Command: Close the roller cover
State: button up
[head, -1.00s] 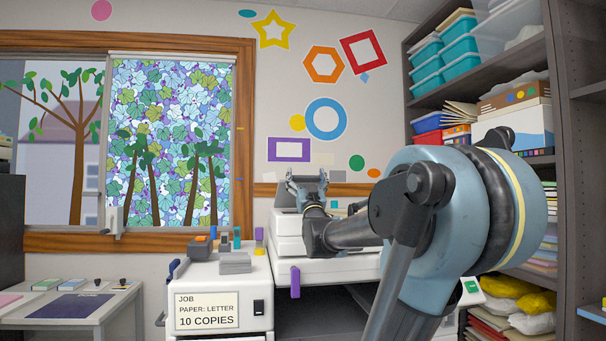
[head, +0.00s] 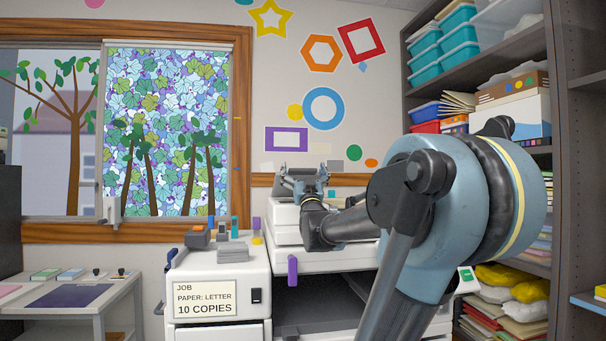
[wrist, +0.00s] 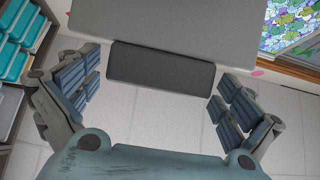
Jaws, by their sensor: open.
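My gripper (head: 303,178) is at the far end of my arm, over the back of the white copier (head: 318,262). In the wrist view my gripper (wrist: 155,88) is open, its two ribbed fingers wide apart with nothing between them touching both. A grey panel with a dark grey strip (wrist: 161,66) along its edge spans the gap ahead of the fingers; it looks like the raised roller cover, but I cannot be sure. The strip appears apart from both fingers. In the head view my arm and gripper hide much of the copier's top.
A white cabinet with a "10 COPIES" card (head: 206,299) stands left of the copier, with small items on top. A purple handle (head: 292,270) hangs at the copier's front. Full shelves (head: 480,100) stand close on the right. A low table (head: 70,297) is at the left.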

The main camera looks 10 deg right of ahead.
jog(key=shift+f, duration=0.1)
jog(key=v, duration=0.3)
jog(key=shift+f, duration=0.1)
jog(key=shift+s, duration=0.45)
jog(key=s, duration=1.1)
